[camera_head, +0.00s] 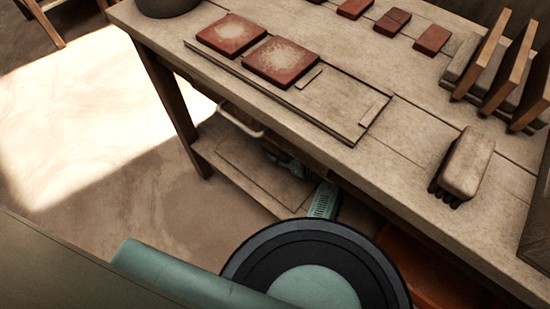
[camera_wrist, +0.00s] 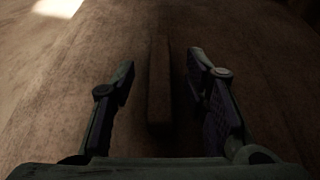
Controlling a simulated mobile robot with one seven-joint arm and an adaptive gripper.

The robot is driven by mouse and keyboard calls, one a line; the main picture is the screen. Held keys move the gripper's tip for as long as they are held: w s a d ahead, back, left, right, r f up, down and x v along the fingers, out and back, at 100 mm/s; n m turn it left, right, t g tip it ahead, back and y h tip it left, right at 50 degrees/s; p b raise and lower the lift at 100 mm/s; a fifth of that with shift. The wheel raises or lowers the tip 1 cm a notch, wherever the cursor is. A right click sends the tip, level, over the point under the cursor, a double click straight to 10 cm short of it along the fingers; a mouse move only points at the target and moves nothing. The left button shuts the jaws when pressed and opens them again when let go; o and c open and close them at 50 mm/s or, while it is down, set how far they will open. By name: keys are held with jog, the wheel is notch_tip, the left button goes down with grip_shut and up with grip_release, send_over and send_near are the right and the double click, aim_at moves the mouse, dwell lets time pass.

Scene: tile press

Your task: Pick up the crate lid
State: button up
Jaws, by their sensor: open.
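In the wrist view, my gripper (camera_wrist: 160,75) is open, its two dark fingers apart. A narrow raised wooden bar (camera_wrist: 159,90) stands between the fingers, with a gap on each side. The bar runs along a broad brown wooden surface (camera_wrist: 75,75), which looks like the crate lid, though I cannot tell for sure. In the head view, a flat wooden panel (camera_head: 262,176) lies on the low shelf under the table.
The wooden table (camera_head: 400,150) overhangs the low shelf (camera_head: 207,150). A pale curved handle (camera_head: 240,121) shows under its edge. Red tiles (camera_head: 281,62) lie on a board (camera_head: 330,108) on top. A brush (camera_head: 466,165) and a wooden rack (camera_head: 495,70) stand at right.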

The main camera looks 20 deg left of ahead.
jog(key=shift+r, duration=0.1)
jog(key=shift+c, duration=0.4)
grip_shut()
dwell(0.4)
